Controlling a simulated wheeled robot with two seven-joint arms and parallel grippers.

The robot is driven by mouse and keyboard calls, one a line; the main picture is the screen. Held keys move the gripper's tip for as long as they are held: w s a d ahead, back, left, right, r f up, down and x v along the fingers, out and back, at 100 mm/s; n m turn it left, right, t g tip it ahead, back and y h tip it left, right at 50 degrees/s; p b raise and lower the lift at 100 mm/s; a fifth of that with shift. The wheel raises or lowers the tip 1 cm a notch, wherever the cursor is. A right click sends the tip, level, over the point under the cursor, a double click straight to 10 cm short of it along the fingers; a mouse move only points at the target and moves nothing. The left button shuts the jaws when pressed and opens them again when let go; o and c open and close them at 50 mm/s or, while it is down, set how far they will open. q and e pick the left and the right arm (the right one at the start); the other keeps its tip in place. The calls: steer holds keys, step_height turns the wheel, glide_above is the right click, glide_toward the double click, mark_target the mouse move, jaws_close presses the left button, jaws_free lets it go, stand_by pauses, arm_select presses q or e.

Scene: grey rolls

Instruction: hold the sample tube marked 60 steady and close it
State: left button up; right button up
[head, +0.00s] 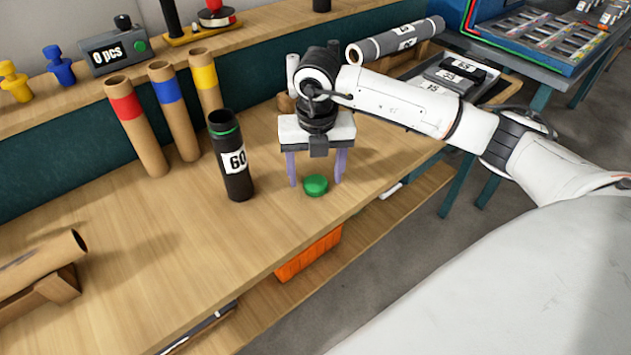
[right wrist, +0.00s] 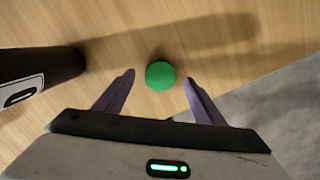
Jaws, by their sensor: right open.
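The sample tube marked 60 (head: 233,165) is black with a green ring near its open top. It stands upright on the wooden bench, and part of it shows at the left in the right wrist view (right wrist: 40,75). A green cap (head: 315,186) lies on the bench to the right of the tube. My right gripper (head: 317,182) is open above the cap, pointing down. In the right wrist view the cap (right wrist: 160,75) lies just ahead of and between the two purple fingers, with gaps on both sides. My left gripper is not in view.
Three cardboard tubes with red (head: 136,125), blue (head: 174,110) and yellow bands stand behind the black tube. A brown tube (head: 42,264) lies on a wooden cradle at the left. The bench's front edge (head: 300,240) is close to the cap. The bench's middle left is clear.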

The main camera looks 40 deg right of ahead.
mark_target(316, 184)
steer(key=shift+w+f, duration=0.1)
steer(key=shift+f, duration=0.7)
steer(key=shift+c, duration=0.3)
steer(key=shift+d, duration=0.1)
steer(key=c, duration=1.1)
steer(key=shift+o, duration=0.2)
step_height(316, 184, up, 10)
